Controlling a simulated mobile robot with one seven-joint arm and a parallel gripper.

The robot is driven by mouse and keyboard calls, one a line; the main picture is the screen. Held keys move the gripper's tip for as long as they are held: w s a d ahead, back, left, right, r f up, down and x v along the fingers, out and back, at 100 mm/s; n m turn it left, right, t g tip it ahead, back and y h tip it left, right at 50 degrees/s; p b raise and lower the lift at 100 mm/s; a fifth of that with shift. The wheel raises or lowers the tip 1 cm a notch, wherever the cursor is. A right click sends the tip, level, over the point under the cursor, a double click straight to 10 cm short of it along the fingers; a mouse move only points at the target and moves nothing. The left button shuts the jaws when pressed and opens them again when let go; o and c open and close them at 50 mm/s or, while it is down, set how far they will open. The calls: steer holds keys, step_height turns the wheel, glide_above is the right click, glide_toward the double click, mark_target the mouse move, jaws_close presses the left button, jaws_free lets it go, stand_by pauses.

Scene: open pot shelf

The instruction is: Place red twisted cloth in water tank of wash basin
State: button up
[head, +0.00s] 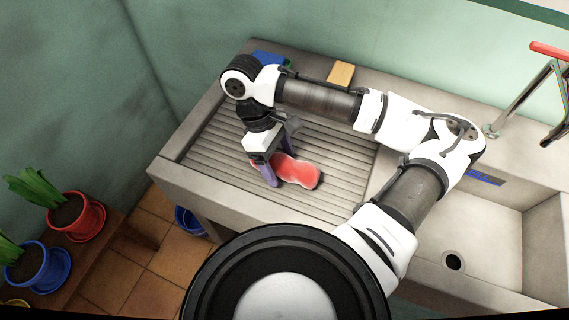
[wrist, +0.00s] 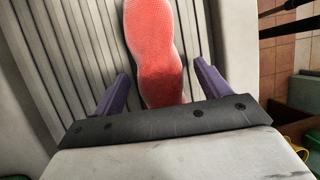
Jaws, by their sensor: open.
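The red twisted cloth (head: 301,173) lies on the ribbed washboard (head: 215,155) of the wash basin. My gripper (head: 282,157) is over the cloth's left end, pointing down, with its purple fingers apart. In the wrist view the cloth (wrist: 155,50) runs between the two open fingers of my gripper (wrist: 163,95), and a gap shows on each side of it. The basin's water tank (head: 480,235) is the sunken part at the right, with a dark drain hole. My arm hides part of the basin.
A yellowish block (head: 341,73) and a blue object (head: 268,58) stand on the basin's back ledge. A tap (head: 520,100) with a red handle rises at the right. Potted plants (head: 75,215) stand at the lower left. A blue bucket (head: 189,220) is on the floor.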

steer(key=shift+c, duration=0.3)
steer(key=c, duration=1.2)
steer(key=shift+r, duration=0.1)
